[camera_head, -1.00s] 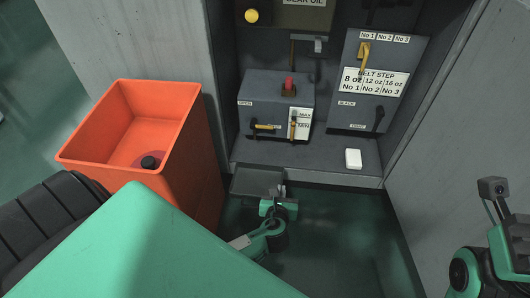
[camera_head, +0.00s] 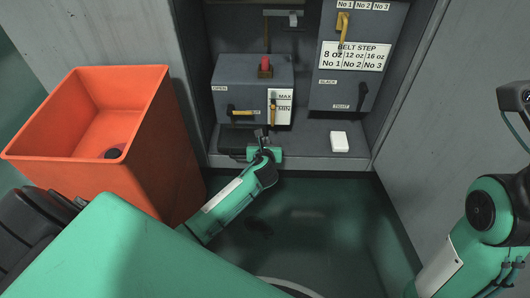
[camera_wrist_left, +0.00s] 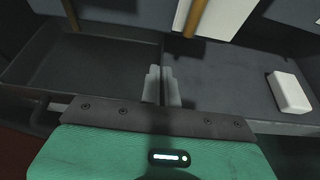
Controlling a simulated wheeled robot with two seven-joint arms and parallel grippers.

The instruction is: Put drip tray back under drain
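The drip tray (camera_head: 236,138) is a dark, shallow tray. In the head view it is at the ledge below the grey box, partly hidden by my left gripper (camera_head: 262,142). In the left wrist view the tray (camera_wrist_left: 85,68) fills the left side, beside the ledge surface. My left gripper's fingers (camera_wrist_left: 162,86) are close together on the tray's right wall. The drain itself is hard to make out; a grey box (camera_head: 252,82) with yellow handles stands above the tray. My right arm is at the right edge of the head view; its finger state is unclear around the dark end (camera_head: 515,97).
A white block (camera_head: 339,141) lies on the ledge (camera_head: 305,150) right of the tray. An orange bin (camera_head: 150,140) stands at left. Grey panels flank the recess. The green floor (camera_head: 320,215) in front is mostly clear.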

